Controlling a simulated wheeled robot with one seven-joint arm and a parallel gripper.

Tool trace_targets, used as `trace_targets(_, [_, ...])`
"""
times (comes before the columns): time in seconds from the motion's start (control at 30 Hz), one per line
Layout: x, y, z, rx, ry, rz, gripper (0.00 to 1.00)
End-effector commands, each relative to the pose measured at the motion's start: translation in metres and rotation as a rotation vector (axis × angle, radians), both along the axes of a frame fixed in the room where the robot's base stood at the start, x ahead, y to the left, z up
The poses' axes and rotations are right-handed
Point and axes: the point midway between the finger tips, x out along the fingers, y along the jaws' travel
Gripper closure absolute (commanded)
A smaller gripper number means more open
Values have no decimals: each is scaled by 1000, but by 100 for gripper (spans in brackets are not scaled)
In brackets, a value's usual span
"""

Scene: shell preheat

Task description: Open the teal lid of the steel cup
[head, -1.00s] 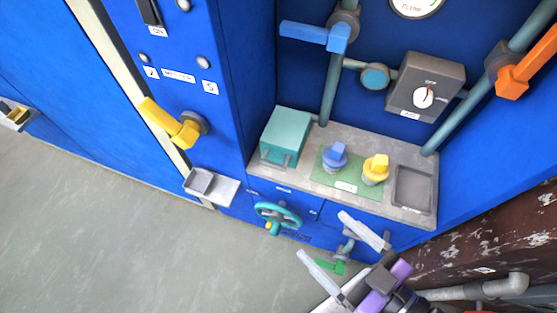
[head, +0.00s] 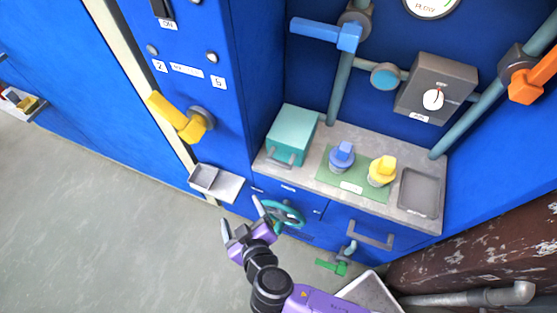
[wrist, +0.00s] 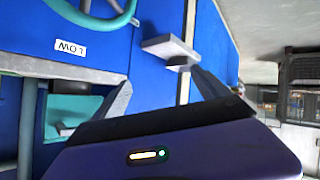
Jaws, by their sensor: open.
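A round teal disc with a grey rim (head: 385,76) sits on the wall pipe in the head view, left of a grey switch box. It looks like the lid, lying flat over its short cup; the cup's body is mostly hidden. My gripper (head: 242,219) is open and empty, low in front of the cabinet, just left of the teal handwheel (head: 287,214). It is well below and left of the disc. In the wrist view my gripper's fingers (wrist: 163,92) are spread with nothing between them, and the disc cannot be made out.
A teal box (head: 289,135), a blue knob (head: 341,156), a yellow knob (head: 382,171) and a grey tray (head: 420,192) stand on the counter. A blue lever (head: 327,32) and an orange lever (head: 532,76) flank the disc. Open floor lies left.

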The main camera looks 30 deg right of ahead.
Motion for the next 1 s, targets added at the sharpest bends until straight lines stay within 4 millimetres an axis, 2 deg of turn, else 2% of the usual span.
trace_targets(0.03, [15, -1, 5, -28, -30, -81, 15])
trace_targets(0.1, [26, -11, 15, -56, -87, -215, 15])
trace_targets(0.2, [32, -28, 39, -74, -212, -415, 15])
trace_targets(0.3, [26, -45, 63, -67, -361, -595, 15])
trace_targets(0.43, [9, -63, 86, -30, -534, -758, 15])
trace_targets(0.53, [-2, -72, 93, 0, -609, -825, 15])
trace_targets(0.67, [-4, -79, 96, 15, -643, -856, 15])
trace_targets(1.0, [24, -119, 97, 15, -640, -858, 15])
